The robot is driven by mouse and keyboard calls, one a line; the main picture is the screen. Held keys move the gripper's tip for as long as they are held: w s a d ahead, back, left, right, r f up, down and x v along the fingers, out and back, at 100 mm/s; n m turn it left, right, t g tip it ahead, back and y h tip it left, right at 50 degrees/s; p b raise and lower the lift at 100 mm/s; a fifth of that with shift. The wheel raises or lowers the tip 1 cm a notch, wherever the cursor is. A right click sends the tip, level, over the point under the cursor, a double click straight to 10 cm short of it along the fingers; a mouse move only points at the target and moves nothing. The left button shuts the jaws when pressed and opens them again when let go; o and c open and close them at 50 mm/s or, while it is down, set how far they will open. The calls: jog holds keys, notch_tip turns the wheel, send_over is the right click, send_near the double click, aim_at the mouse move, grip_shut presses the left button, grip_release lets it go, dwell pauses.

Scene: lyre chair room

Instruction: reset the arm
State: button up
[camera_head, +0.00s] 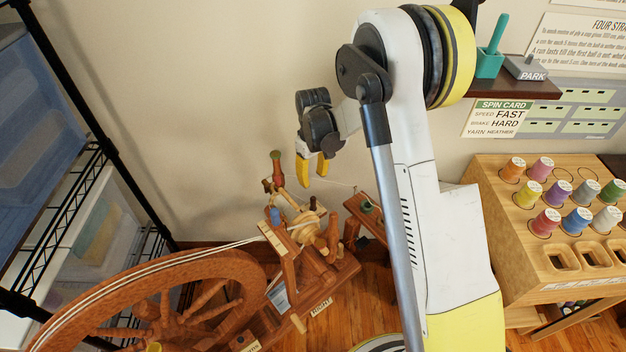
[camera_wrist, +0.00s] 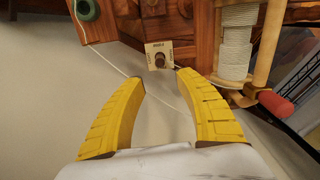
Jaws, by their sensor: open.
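My arm rises in the middle of the head view and bends over to the left. My gripper (camera_head: 313,170) hangs at its end with yellow fingers pointing down, above the spinning wheel's bobbin end. In the wrist view my gripper (camera_wrist: 162,85) has its two yellow fingers spread apart with nothing between them. The wooden spinning wheel (camera_head: 200,262) stands below and to the left of my gripper. Beyond the fingertips in the wrist view are a small pale plate with a dark round knob (camera_wrist: 159,60), a bobbin of white yarn (camera_wrist: 235,50) and a red-tipped peg (camera_wrist: 274,103).
A wooden rack (camera_head: 545,235) with several coloured thread spools stands at the right. A dark shelf (camera_head: 500,89) with a teal holder (camera_head: 490,62) is on the wall. A black metal shelf (camera_head: 95,160) with bins stands at the left. A thin thread (camera_wrist: 120,68) runs near my fingers.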

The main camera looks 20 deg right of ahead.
dwell(0.3)
jog(key=s+r+m+t, duration=0.1)
jog(key=s+r+t, duration=0.1)
jog(key=s+r, duration=0.5)
jog(key=s+r+m+t, duration=0.1)
jog(key=s+r, duration=0.2)
jog(key=r, duration=0.9)
jog(key=s+r+m+t, duration=0.1)
jog(key=s+r+t, duration=0.1)
jog(key=s, duration=0.6)
jog(key=s+r+m+t, duration=0.2)
jog(key=s, duration=0.6)
jog(key=shift+d, duration=0.1)
